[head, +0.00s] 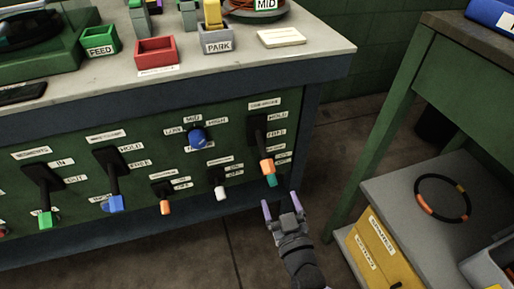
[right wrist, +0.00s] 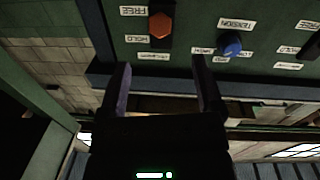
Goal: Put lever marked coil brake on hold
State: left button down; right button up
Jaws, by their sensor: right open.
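The coil brake lever (head: 262,146) is on the right end of the green panel, a dark arm with an orange tip. Its plate reads HOLD above and FREE below, and the lever hangs down toward the FREE side. In the right wrist view, which is upside down, its orange tip (right wrist: 161,26) faces the camera beside the FREE and HOLD labels. My right gripper (head: 281,205) is open and empty, below and in front of the lever, apart from it. Its two fingers (right wrist: 162,78) also show in the right wrist view. My left gripper is not in view.
A small teal-tipped switch (head: 271,180) sits just below the orange tip. A blue knob (head: 197,137) and a white-tipped switch (head: 220,190) are to the left. A green-framed bench (head: 387,110) with a yellow box (head: 378,252) stands at the right. Floor shows between.

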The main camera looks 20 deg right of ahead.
aim_at(269, 170)
jog(key=w+b, duration=0.4)
jog(key=w, duration=0.5)
jog(key=shift+d+f, duration=0.1)
jog(key=shift+d, duration=0.05)
jog(key=shift+w, duration=0.45)
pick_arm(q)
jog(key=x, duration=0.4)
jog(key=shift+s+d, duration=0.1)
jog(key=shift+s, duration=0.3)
pick_arm(e)
jog(key=shift+r, duration=0.2)
grip_shut()
